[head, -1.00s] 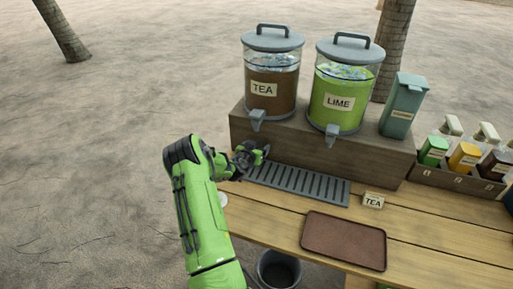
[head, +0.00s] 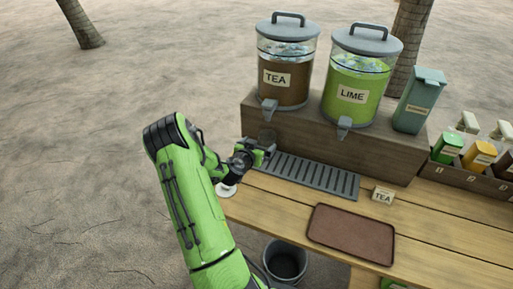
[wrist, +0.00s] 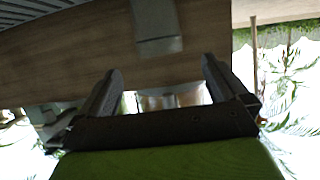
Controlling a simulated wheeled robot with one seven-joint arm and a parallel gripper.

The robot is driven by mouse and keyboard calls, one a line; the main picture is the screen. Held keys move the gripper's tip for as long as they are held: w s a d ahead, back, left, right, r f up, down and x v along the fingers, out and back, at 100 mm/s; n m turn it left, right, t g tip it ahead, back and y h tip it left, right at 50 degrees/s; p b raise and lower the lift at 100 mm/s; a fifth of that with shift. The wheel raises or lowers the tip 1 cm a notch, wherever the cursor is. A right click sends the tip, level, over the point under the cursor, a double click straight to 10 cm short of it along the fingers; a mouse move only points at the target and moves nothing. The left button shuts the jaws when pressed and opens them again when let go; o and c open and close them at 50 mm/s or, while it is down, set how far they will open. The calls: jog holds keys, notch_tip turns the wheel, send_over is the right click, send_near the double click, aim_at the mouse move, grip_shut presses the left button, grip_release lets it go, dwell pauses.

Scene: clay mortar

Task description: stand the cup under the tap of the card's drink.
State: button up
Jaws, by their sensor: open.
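The tea dispenser (head: 286,92) is brown and labelled TEA. Its grey tap (head: 268,111) is at the front. The green lime dispenser (head: 352,106), with its own tap (head: 344,129), is to its right. The small card (head: 383,195) reads TEA. My gripper (head: 268,147) is open beside the left end of the drip tray (head: 305,176), just below the tea tap. The wrist view shows its two spread fingers (wrist: 163,85) and a grey tap-like part (wrist: 157,28). A faint clear outline, perhaps the cup (head: 267,135), shows by the fingers; I cannot tell surely.
A brown tray (head: 350,236) lies on the wooden counter (head: 440,238). A white round thing (head: 226,189) is at the counter's left edge. A teal container (head: 418,103) stands on the wooden riser (head: 385,157). A grey bucket (head: 286,262) is below the counter's front.

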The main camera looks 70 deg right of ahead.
jog(key=w+a+r+n+t+y, duration=0.1)
jog(key=w+a+r+t+y, duration=0.1)
jog(key=w+a+r, duration=0.45)
jog(key=w+a+r+n+t+y, duration=0.1)
jog(key=w+a+r+n+y, duration=0.15)
jog(key=a, duration=0.75)
jog(key=w+a+r+n+t+y, duration=0.1)
jog(key=w+a+r+t+y, duration=0.15)
jog(key=w+a, duration=0.45)
jog(key=s+a+r+n+t+y, duration=0.1)
jog(key=a+r+n+y, duration=0.15)
jog(key=a, duration=0.55)
jog(key=s+a+r+n+t+y, duration=0.1)
jog(key=a+r+n, duration=0.2)
jog(key=a, duration=0.5)
jog(key=s+a+r+n+y, duration=0.2)
jog(key=s+a+n+y, duration=0.1)
jog(key=s+a+n, duration=0.6)
jog(key=s+a, duration=0.1)
jog(key=a, duration=0.2)
jog(key=shift+s+a+r+g, duration=0.2)
jog(key=shift+s+a+g, duration=0.05)
jog(key=shift+a+g, duration=0.15)
jog(key=shift+y, duration=0.25)
